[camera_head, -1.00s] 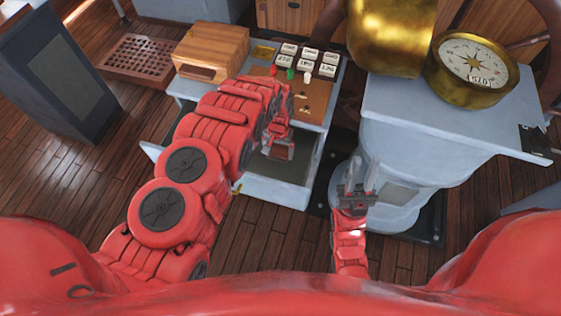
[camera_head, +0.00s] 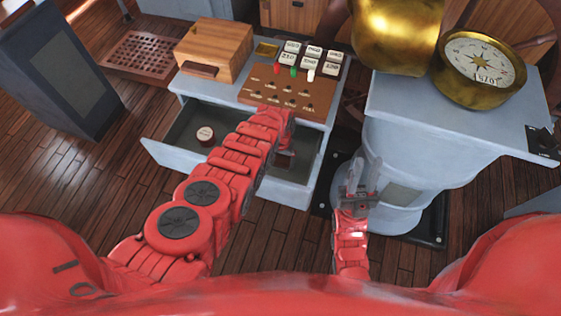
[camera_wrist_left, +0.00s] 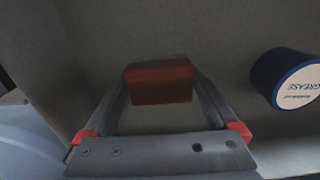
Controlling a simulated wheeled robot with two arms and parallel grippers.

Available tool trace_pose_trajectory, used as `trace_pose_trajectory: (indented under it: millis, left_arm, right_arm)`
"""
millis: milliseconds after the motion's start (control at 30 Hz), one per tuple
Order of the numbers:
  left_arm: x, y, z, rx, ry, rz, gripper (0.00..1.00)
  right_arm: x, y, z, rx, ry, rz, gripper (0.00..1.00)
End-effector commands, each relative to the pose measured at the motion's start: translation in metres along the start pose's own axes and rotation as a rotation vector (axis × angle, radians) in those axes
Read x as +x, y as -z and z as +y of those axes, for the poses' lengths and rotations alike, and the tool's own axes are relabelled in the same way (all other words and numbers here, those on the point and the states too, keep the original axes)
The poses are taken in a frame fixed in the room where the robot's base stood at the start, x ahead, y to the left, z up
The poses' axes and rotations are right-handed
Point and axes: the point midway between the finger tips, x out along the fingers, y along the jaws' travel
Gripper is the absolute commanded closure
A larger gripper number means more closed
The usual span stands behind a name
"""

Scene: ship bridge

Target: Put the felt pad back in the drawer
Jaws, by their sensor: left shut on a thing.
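The felt pad is a reddish-brown block between the fingertips of my left gripper (camera_wrist_left: 160,105) in the left wrist view (camera_wrist_left: 160,82). In the head view the pad (camera_head: 284,161) shows small at the end of my left arm, over the right part of the open drawer (camera_head: 253,184). The drawer's grey floor lies behind the pad in the wrist view; I cannot tell if they touch. My left gripper is shut on the pad and mostly hidden by the arm in the head view. My right gripper (camera_head: 361,180) is open and empty, beside the grey pedestal.
A grease tin (camera_wrist_left: 288,78) lies in the drawer, and shows at its left in the head view (camera_head: 205,134). A brass compass (camera_head: 478,69) stands on the pedestal (camera_head: 400,190).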

Motion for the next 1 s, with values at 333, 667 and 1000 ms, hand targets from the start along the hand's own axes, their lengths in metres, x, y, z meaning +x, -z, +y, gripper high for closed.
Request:
trace_pose_trajectory:
  millis: [333, 667, 1000]
  left_arm:
    - [0.004, -0.001, 0.0, 0.0, 0.0, -0.002, 0.68]
    - [0.003, -0.001, 0.0, 0.0, 0.0, -0.003, 0.0]
    - [-0.027, -0.001, 0.0, 0.0, 0.0, -0.006, 0.0]
  right_arm:
    - [-0.003, -0.001, 0.0, 0.0, 0.0, 0.0, 0.73]
    - [-0.003, 0.0, 0.0, 0.0, 0.0, 0.0, 0.73]
    - [0.022, 0.004, 0.001, 0.0, 0.0, 0.001, 0.73]
